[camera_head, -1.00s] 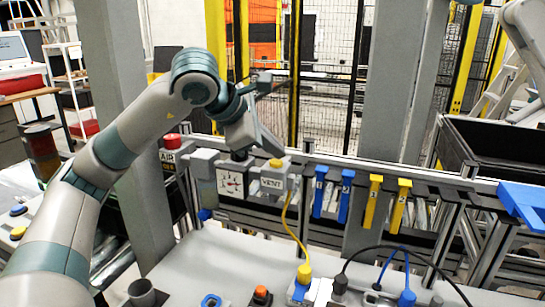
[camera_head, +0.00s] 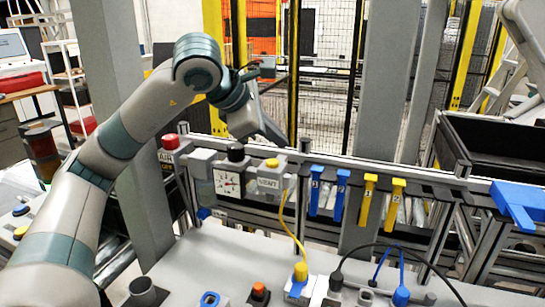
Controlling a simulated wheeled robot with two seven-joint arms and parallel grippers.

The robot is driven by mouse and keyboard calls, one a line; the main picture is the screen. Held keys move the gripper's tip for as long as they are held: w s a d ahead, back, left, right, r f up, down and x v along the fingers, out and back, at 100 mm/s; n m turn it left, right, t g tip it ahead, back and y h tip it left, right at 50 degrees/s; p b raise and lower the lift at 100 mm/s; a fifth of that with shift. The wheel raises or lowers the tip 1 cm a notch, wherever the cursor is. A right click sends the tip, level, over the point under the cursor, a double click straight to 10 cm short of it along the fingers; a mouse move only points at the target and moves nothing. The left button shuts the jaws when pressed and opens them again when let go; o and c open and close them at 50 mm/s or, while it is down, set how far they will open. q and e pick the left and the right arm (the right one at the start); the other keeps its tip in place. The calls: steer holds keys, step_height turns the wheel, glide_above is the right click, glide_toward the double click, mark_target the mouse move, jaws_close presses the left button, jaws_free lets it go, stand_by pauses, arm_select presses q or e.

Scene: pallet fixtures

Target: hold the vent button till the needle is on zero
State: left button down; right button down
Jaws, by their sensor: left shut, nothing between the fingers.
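The vent button (camera_head: 272,162) is a yellow cap on top of a grey box with a VENT label (camera_head: 269,183) on the rail. The pressure gauge (camera_head: 228,183) is a white square dial left of it, with red marks and a needle too small to read surely. A black knob (camera_head: 236,153) stands above the gauge. My left gripper (camera_head: 281,140) is shut and empty, pointing down just above and slightly right of the vent button. A small gap seems to show between the tips and the button. My right gripper is not in view.
A red button (camera_head: 170,141) on an AIR box stands left of the gauge. A yellow cable (camera_head: 291,238) runs from below the vent box to the bench. Blue tags (camera_head: 315,190) and yellow tags (camera_head: 368,197) hang to the right. A black crate (camera_head: 495,150) stands at right.

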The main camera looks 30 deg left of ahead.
arm_select(q)
step_height(320, 180, up, 3)
steer(key=shift+f+p, duration=0.2)
steer(key=shift+p, duration=0.4)
